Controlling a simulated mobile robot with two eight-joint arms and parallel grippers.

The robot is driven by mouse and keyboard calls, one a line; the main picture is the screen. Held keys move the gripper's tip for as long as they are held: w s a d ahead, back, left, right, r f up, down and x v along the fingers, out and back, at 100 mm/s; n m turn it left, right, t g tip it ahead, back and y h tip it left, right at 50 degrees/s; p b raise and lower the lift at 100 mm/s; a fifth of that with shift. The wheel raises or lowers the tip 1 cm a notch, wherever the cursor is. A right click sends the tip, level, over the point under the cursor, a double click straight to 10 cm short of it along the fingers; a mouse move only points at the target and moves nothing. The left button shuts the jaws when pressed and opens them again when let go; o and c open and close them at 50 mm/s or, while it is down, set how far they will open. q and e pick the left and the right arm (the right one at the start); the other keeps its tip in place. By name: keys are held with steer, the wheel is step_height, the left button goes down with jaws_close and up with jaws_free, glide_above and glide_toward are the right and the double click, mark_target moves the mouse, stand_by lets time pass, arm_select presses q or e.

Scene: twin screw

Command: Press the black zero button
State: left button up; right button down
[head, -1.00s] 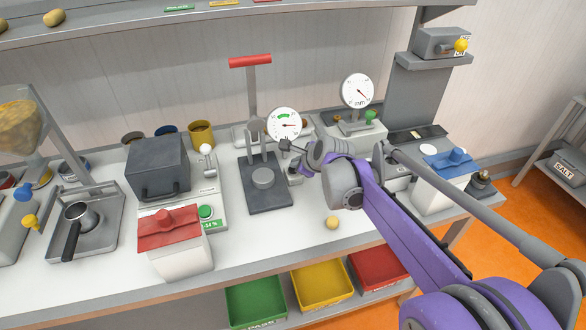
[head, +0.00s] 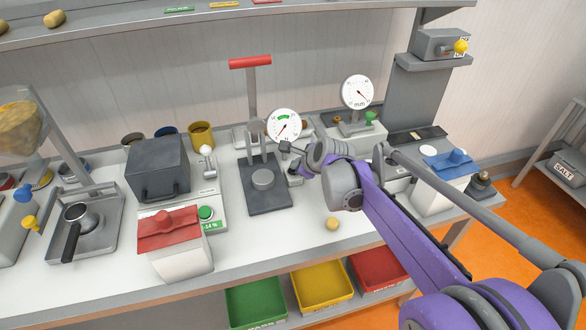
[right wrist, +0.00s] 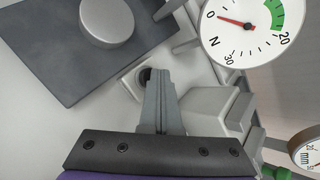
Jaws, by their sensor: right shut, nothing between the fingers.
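The black zero button (right wrist: 145,75) is a small dark round button on a pale plate beside the dark press base (right wrist: 80,60) in the right wrist view. My right gripper (right wrist: 158,76) is shut and empty, with its fingertips at the button and covering part of it. I cannot tell whether they touch it or press it down. The round force dial marked N (right wrist: 243,28) has its red needle near 0; it also shows in the head view (head: 284,126). In the head view the button is not clear beside my right wrist. My left gripper is not in view.
The press with a red handle (head: 250,62) stands just left of my right gripper. A second dial (head: 357,92) stands behind. A red-lidded box (head: 170,230) and a blue-lidded box (head: 445,165) stand on the bench. A small tan ball (head: 332,224) lies near the front.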

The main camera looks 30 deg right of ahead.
steer(key=shift+r+p, duration=0.35)
steer(key=shift+r, duration=0.25)
steer(key=shift+r, duration=0.1)
steer(key=shift+r+p, duration=1.7)
steer(key=shift+r, duration=0.8)
steer(key=shift+f, duration=0.1)
